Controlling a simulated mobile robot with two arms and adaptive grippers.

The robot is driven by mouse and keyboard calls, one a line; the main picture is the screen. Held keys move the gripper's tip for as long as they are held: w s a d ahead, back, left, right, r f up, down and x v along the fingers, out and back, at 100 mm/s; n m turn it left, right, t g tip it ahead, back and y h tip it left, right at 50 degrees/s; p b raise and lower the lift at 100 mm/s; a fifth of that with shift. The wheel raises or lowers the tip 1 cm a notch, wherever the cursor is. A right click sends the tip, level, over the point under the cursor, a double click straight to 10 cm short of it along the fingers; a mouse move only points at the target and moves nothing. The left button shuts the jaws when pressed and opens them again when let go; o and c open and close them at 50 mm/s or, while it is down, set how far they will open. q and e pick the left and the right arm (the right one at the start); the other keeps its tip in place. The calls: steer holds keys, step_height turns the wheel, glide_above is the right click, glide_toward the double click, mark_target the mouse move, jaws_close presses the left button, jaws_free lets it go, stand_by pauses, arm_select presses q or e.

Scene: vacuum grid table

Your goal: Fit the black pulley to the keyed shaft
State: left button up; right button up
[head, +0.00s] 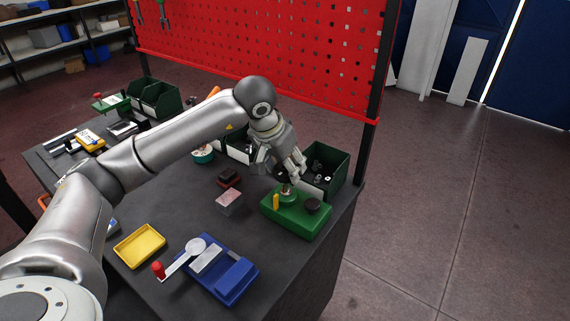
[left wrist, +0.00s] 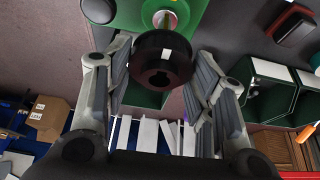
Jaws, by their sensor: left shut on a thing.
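My left gripper (head: 287,170) is over the green base (head: 298,216) near the table's right edge. It is shut on the black pulley (left wrist: 162,62), which sits between its fingers in the left wrist view. The pulley's dark bore with a key notch faces the wrist camera, and a small white mark shows on its rim. A round metal shaft end (left wrist: 165,19) on the green base shows just beyond the pulley. In the head view the shaft (head: 286,189) stands below the fingers; whether the pulley touches it I cannot tell. My right gripper is not in view.
The green base also carries a yellow peg (head: 276,201) and a black knob (head: 312,206). A dark green bin (head: 340,172) stands close behind. A pinkish block (head: 229,203), a blue fixture (head: 238,285) and a yellow tray (head: 140,246) lie to the left. A red pegboard (head: 270,45) rises behind.

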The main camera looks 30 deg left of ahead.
mark_target(285, 181)
arm_select(q)
steer(key=shift+f, duration=0.1)
stand_by(0.7)
steer(key=shift+f+b, duration=0.2)
steer(key=shift+b, duration=0.4)
stand_by(0.6)
steer(key=shift+f+b, duration=0.15)
steer(key=shift+b, duration=0.35)
stand_by(1.0)
steer(key=shift+f+b, duration=1.9)
steer(key=shift+f, duration=0.35)
stand_by(1.5)
steer(key=o, duration=1.2)
steer(key=shift+c, duration=0.2)
steer(key=shift+r, duration=0.15)
